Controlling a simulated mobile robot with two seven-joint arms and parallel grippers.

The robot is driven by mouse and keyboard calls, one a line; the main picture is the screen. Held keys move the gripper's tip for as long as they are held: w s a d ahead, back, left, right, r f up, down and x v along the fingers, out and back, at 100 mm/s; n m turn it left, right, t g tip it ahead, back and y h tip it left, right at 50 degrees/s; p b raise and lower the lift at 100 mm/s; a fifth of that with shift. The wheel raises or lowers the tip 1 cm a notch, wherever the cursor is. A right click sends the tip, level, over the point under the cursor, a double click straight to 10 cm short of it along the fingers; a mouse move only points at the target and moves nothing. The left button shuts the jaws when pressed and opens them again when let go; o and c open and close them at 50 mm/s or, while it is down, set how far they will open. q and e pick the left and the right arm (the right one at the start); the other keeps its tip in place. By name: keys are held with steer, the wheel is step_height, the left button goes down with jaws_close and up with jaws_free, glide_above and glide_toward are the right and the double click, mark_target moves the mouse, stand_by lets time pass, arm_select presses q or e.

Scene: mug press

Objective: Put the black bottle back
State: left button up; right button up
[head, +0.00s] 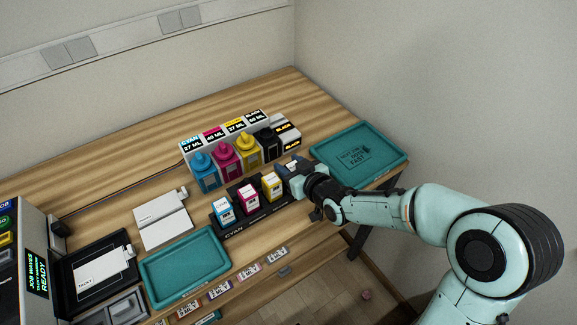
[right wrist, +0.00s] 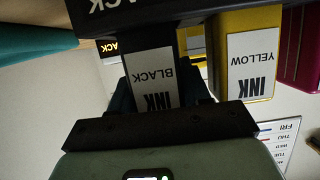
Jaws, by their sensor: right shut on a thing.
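The black ink bottle (right wrist: 149,70), with a white label reading INK BLACK, shows upside down in the right wrist view. My right gripper (head: 296,181) is shut on it at the right end of the dark carrier (head: 230,231). In the head view the gripper mostly hides this bottle. The bottle's lower end meets the carrier in the wrist view; whether it is fully seated I cannot tell. Beside it stands the yellow ink bottle (head: 271,185), also in the wrist view (right wrist: 252,65), then magenta (head: 248,198) and cyan (head: 223,208). My left gripper is not in view.
Behind the carrier stand larger cyan (head: 205,173), magenta, yellow and black (head: 268,143) bottles before a label board. A teal tray (head: 398,165) lies right, another (head: 145,282) front left. White pads (head: 163,222) and a machine with a screen (head: 38,262) are at left.

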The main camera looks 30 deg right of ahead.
steer(key=shift+s+r, duration=0.1)
steer(key=shift+f, duration=0.2)
steer(key=o, duration=1)
steer(key=shift+r, duration=0.15)
steer(key=shift+s+d+r, duration=0.1)
steer(key=shift+s+r, duration=0.1)
steer(key=shift+s, duration=0.1)
steer(key=p+v, duration=0.1)
steer(key=v, duration=1)
steer(key=shift+s, duration=0.2)
